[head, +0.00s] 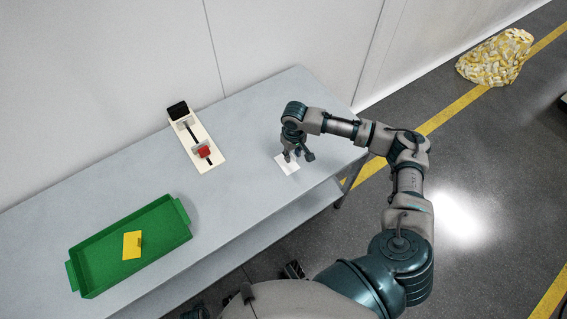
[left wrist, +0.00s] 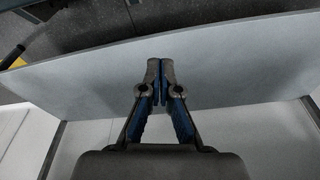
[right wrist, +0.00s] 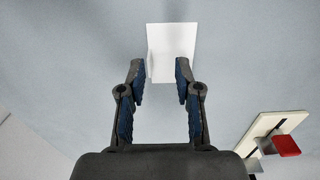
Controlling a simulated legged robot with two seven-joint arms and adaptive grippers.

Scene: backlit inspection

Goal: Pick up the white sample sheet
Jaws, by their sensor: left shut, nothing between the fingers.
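The white sample sheet (head: 288,167) lies flat on the grey table near its right end, partly covered by my right gripper (head: 297,155). In the right wrist view the sheet (right wrist: 172,45) lies just beyond and between the fingertips of my right gripper (right wrist: 159,70). Those fingers are apart with nothing gripped. I cannot tell whether they touch the table. My left gripper (left wrist: 160,80) is shut and empty in the left wrist view, with a table surface behind it.
A cream board with a black block and a red block (head: 204,152) lies left of the sheet, near the wall. A green tray (head: 88,288) holding a yellow piece (head: 131,246) stands at the table's left. The grey table (head: 240,190) is clear between them.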

